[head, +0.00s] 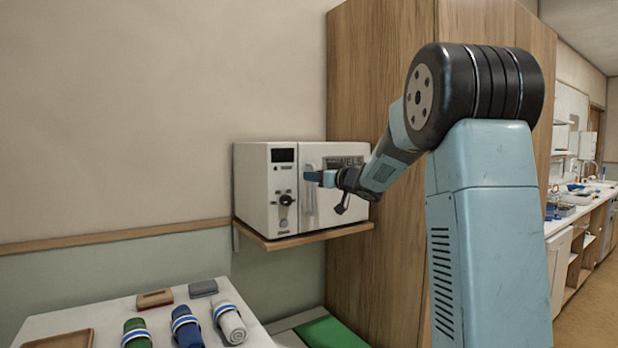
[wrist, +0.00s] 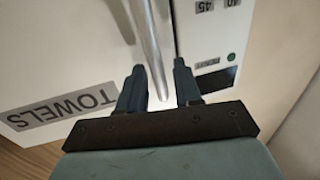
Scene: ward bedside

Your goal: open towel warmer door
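The towel warmer (head: 268,215) is a white box on a wall shelf, with a dark display, a dial and its door on the front. The door (wrist: 70,45) bears a TOWELS label, upside down in the wrist view, and looks shut against the control panel. Its silver bar handle (wrist: 148,40) is also in the head view (head: 309,205). My gripper (wrist: 159,72) is open at the door front, seen in the head view (head: 312,176) too. The handle runs between the two fingers, with a gap to the right finger; I cannot tell whether the left one touches.
The wooden shelf (head: 275,245) carries the warmer. A tall wooden cabinet (head: 350,80) stands right behind it. A white table (head: 105,312) at the lower left holds rolled towels (head: 187,328), small blocks and a wooden tray (head: 55,341).

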